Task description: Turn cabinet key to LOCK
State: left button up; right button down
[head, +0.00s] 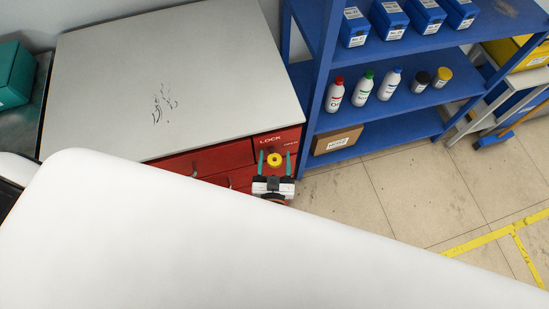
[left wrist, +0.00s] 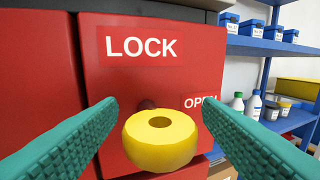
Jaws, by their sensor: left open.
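The red cabinet (head: 210,160) has a panel with a white LOCK label (left wrist: 141,47) and a smaller OPEN label (left wrist: 199,102) to its lower right. A yellow round key (left wrist: 161,140) sticks out from this panel below LOCK; it also shows in the head view (head: 274,159). My left gripper (head: 274,158) is open in front of the panel. In the left wrist view its teal fingers (left wrist: 160,108) stand on either side of the yellow key, with gaps visible. The key's shaft is mostly hidden behind its yellow head. My right gripper is not in view.
A blue shelf (head: 420,85) with bottles, blue boxes and a cardboard box (head: 337,141) stands right of the cabinet. The grey cabinet top (head: 180,50) is bare except for dark marks. My white arm covers much of the lower head view.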

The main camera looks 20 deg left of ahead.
pick_arm(q)
jog(key=c, duration=1)
jog(key=shift+s+f+n+b, duration=0.1)
jog(key=shift+f+n+b, duration=0.2)
jog(key=shift+n+b, duration=0.7)
jog(key=n+y+b, duration=0.1)
jog(key=n+b, duration=0.4)
jog(key=n+t+y+b, duration=0.1)
jog(key=n+y+b, duration=0.1)
jog(key=n+b, duration=0.3)
jog(key=n+y+b, duration=0.2)
jog(key=n+b, duration=0.3)
jog(key=shift+s+a+f+n, duration=0.1)
jog(key=shift+a+f+n, duration=0.1)
jog(key=shift+f+n, duration=0.1)
jog(key=shift+r+n+y+b, duration=0.1)
jog(key=shift+n+y+b, duration=1.1)
jog(key=shift+n, duration=0.8)
jog(key=o, duration=1)
jog(key=shift+r, duration=0.1)
